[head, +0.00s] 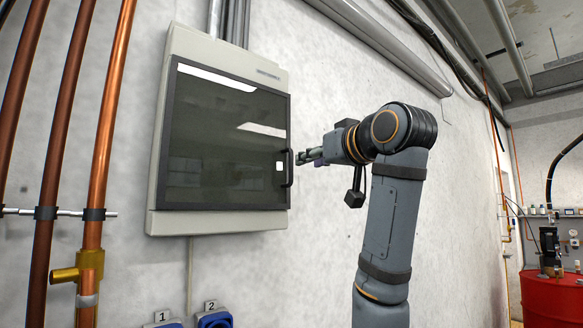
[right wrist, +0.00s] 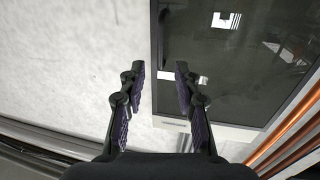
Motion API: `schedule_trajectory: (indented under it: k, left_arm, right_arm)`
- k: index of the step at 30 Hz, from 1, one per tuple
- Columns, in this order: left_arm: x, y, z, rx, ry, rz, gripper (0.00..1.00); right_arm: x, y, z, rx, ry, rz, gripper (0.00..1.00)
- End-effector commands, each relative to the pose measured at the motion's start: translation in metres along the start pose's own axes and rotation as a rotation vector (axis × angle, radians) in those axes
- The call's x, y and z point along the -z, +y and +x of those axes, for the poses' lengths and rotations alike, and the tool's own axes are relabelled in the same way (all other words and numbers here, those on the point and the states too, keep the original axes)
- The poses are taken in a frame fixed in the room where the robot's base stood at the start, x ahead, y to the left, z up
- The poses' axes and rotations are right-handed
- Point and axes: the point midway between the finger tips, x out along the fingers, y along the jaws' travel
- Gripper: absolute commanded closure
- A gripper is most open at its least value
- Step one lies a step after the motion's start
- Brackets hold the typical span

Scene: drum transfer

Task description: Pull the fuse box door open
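The fuse box (head: 222,224) is a pale grey wall cabinet. Its dark glazed door (head: 220,140) looks shut in the head view and also shows in the wrist view (right wrist: 235,65). A black vertical bar handle (head: 288,168) is on the door's right edge, beside a small white label (head: 279,166). My right gripper (head: 300,157) points at the handle from the right, close to it; contact cannot be told. In the wrist view its two fingers (right wrist: 160,78) are apart, with nothing visibly gripped. My left gripper is out of view.
Copper and brown pipes (head: 104,130) run up the wall left of the box. Blue numbered sockets (head: 214,318) sit below it. Grey conduits (head: 385,40) cross the upper wall. A red drum (head: 552,298) stands far right. The wall right of the box is bare.

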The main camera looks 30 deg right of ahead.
Motion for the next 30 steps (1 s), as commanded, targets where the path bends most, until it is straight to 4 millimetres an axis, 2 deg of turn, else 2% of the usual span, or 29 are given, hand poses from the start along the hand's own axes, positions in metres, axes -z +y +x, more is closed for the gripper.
schedule_trajectory:
  k: [5,9,15,20,27,30]
  left_arm:
    - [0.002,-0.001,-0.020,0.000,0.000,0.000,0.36]
    - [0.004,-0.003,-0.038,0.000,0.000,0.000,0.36]
    - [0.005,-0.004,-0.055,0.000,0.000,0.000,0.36]
    - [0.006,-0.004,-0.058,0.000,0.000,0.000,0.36]
    - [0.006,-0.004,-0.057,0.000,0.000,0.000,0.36]
    - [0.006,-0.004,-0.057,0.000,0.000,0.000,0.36]
  right_arm:
    - [0.004,0.000,0.028,-0.001,-0.006,0.000,0.67]
    - [0.005,0.000,0.059,-0.001,-0.006,0.000,0.67]
    - [0.003,0.000,0.092,-0.001,-0.004,0.000,0.67]
    - [0.001,0.000,0.102,-0.001,0.000,0.000,0.67]
    - [-0.001,0.000,0.103,0.000,0.000,0.000,0.67]
    - [0.000,0.000,0.103,0.000,0.000,0.000,0.81]
